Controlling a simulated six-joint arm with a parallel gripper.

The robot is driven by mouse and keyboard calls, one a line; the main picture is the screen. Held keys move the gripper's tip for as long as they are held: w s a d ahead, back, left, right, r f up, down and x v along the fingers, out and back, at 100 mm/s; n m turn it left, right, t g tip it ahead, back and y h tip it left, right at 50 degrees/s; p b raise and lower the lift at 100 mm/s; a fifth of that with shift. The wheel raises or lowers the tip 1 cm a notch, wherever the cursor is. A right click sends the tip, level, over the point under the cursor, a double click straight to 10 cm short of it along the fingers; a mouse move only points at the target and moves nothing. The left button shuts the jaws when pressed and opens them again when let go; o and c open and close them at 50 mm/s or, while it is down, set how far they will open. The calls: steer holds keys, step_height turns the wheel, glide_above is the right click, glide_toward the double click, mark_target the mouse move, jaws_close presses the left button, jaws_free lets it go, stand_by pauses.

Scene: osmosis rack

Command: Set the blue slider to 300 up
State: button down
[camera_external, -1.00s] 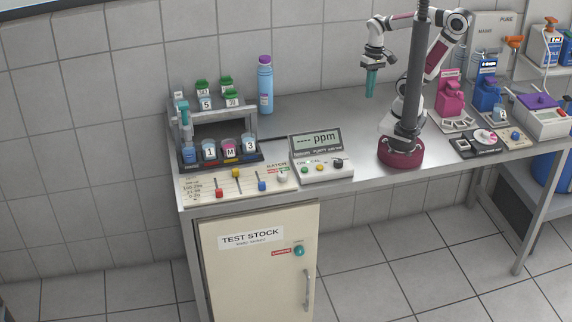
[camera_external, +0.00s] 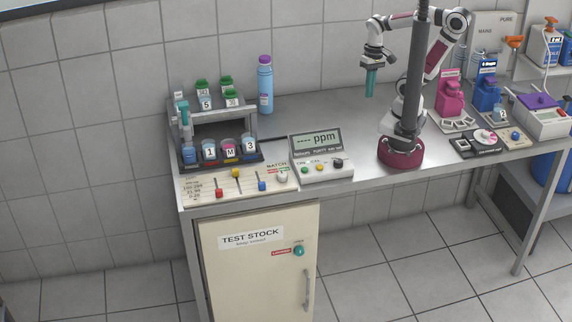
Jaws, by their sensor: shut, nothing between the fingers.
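The blue slider (camera_external: 262,186) is a small blue knob on the right track of the cream slider panel (camera_external: 202,190) at the bench's front left. It sits low on its track, nearer the front edge. A red slider (camera_external: 219,193) and a yellow slider (camera_external: 236,173) are on the same panel to its left. The panel's scale markings are too small to read surely. My gripper (camera_external: 370,92) has teal fingers pointing down. It is shut and empty, high above the bench, well to the right of and behind the blue slider.
A ppm meter (camera_external: 318,150) stands right of the panel. A rack (camera_external: 212,120) with several green-capped and labelled containers is behind it, with a blue bottle (camera_external: 265,85) nearby. Pink and blue jugs (camera_external: 452,92) stand at the right. Bench space behind the meter is clear.

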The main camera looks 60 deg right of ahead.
steer(key=w+a+n+g+h, duration=0.1)
steer(key=w+a+n+h, duration=0.2)
steer(key=w+n+h, duration=0.6)
steer(key=w+a+f+n+t+h, duration=0.2)
steer(key=w+a+f+t, duration=0.2)
steer(key=w+a, duration=0.45)
steer(key=s+a+f+n+t, duration=0.1)
steer(key=a+f+n+t, duration=0.1)
steer(key=a, duration=0.4)
steer(key=s+a+f+n+t, duration=0.1)
steer(key=a+f+n+t, duration=0.1)
steer(key=a, duration=0.5)
steer(key=s+a+f+n+t+y, duration=0.1)
steer(key=a+f+n+t, duration=0.1)
steer(key=a+f+t, duration=0.2)
steer(key=shift+a+f+t, duration=0.15)
steer(key=shift+a+t, duration=0.25)
steer(key=shift+a, duration=0.25)
steer(key=shift+a+f+t, duration=0.15)
steer(key=shift+a+t, duration=0.25)
steer(key=shift+a, duration=0.25)
steer(key=s+a+f+n+t+y, duration=0.5)
steer(key=s+a+f+y, duration=0.3)
steer(key=s+a, duration=0.3)
steer(key=shift+s+a+f+n+t, duration=0.25)
steer(key=shift+s+f+n+t, duration=0.15)
steer(key=shift+s+f+n, duration=0.4)
steer(key=shift+r, duration=0.2)
